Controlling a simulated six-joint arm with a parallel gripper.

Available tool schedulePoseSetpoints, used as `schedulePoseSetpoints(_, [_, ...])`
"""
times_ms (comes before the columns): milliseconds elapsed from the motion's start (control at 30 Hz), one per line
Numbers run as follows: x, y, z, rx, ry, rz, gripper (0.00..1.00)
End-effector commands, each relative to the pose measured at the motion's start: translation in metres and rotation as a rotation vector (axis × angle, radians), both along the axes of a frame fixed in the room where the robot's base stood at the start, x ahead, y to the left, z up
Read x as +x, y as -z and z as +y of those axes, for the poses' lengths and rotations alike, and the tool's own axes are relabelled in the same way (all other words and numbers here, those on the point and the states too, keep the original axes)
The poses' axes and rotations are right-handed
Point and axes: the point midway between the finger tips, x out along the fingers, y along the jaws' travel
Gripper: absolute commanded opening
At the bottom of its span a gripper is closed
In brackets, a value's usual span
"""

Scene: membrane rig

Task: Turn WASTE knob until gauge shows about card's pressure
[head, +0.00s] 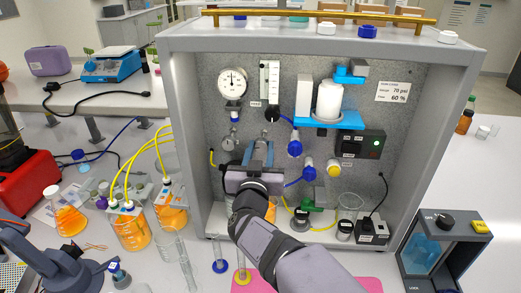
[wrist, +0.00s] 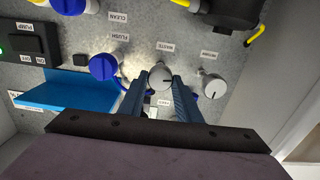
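The WASTE knob (wrist: 160,77) is a small grey round knob below its label in the wrist view. My gripper (wrist: 161,80) has its two blue fingers on either side of the knob, with narrow gaps seeming to show; contact is unclear. In the head view my gripper (head: 258,148) is up against the panel and hides this knob. The round white gauge (head: 232,82) is at the panel's upper left; its needle is too small to read surely. The white card (head: 392,92) at upper right shows 70 psi and 60 %.
Another grey knob (wrist: 213,87) is close right of my fingers in the wrist view, and a blue FLUSH knob (wrist: 104,66) is close left. A flow tube (head: 269,78) is beside the gauge. The pump box (head: 360,144) has a green light. Flasks and cylinders stand below.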

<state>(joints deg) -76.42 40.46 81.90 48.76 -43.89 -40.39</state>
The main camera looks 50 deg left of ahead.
Motion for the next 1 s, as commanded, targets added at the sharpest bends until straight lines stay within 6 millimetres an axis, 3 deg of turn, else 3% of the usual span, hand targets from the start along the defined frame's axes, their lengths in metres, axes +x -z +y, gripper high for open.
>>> schedulePoseSetpoints(467, [-0.0001, 0.0026, 0.0000, 0.071, -0.001, 0.071, 0.08])
schedulePoseSetpoints(1000, [0.0008, 0.0044, -0.0010, 0.395, -0.001, 0.395, 0.09])
